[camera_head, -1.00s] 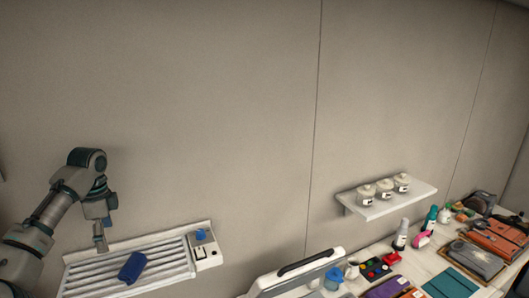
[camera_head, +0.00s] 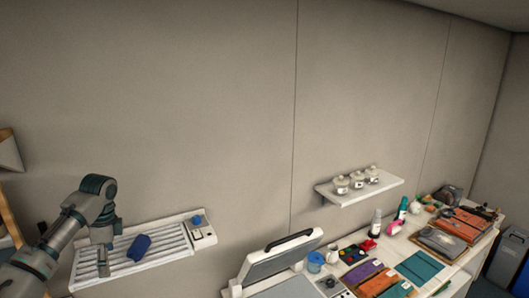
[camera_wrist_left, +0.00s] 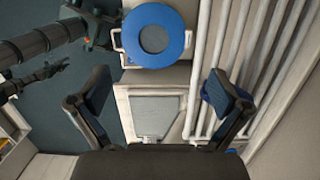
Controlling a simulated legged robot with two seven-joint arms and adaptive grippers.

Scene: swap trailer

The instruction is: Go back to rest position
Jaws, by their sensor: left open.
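My left arm comes in from the left in the head view, and its gripper (camera_head: 103,262) hangs pointing down in front of the white slatted rack (camera_head: 172,226). The left gripper also shows in the wrist view (camera_wrist_left: 157,97), with its two dark fingers wide apart and nothing held between them. A blue roll-shaped thing (camera_head: 139,247) lies on the rack to the right of the gripper, apart from it. My right arm is not in the head view. Dark jointed limbs (camera_wrist_left: 40,40) show at the left of the wrist view; I cannot tell if they include my right gripper.
A white open-lidded device (camera_head: 280,258) stands right of the rack. A counter at right holds bottles, coloured pouches and trays; a wall shelf (camera_head: 360,190) bears jars. A blue ring (camera_wrist_left: 154,37) lies above a pale panel in the wrist view. The upper wall is clear.

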